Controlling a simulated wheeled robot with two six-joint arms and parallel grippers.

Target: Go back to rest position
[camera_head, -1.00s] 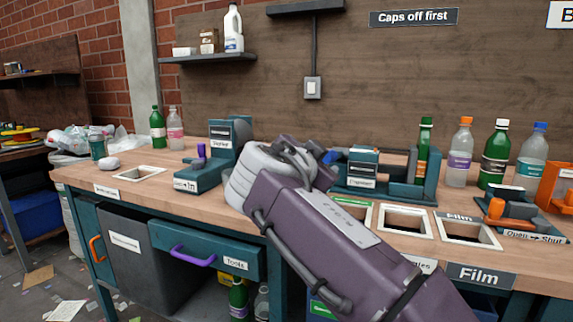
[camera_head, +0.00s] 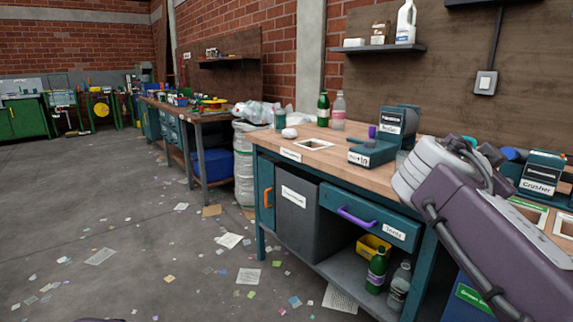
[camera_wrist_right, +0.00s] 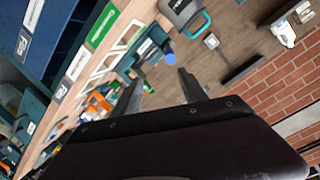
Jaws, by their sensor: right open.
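My right arm (camera_head: 485,240) comes in from the lower right in the head view, its grey wrist (camera_head: 425,168) over the front of the workbench. Its fingertips cannot be made out there. In the right wrist view my right gripper (camera_wrist_right: 160,83) is open, its two fingers apart with nothing between them. Bench machines and a blue bottle cap (camera_wrist_right: 170,59) show beyond the fingers. My left gripper is not in view.
The wooden workbench (camera_head: 277,146) carries a green bottle (camera_head: 323,108), a clear bottle (camera_head: 338,111), a teal machine (camera_head: 370,154) and the crusher (camera_head: 541,174). A purple-handled drawer (camera_head: 370,216) is below. Open floor (camera_head: 120,200) with scattered paper lies left.

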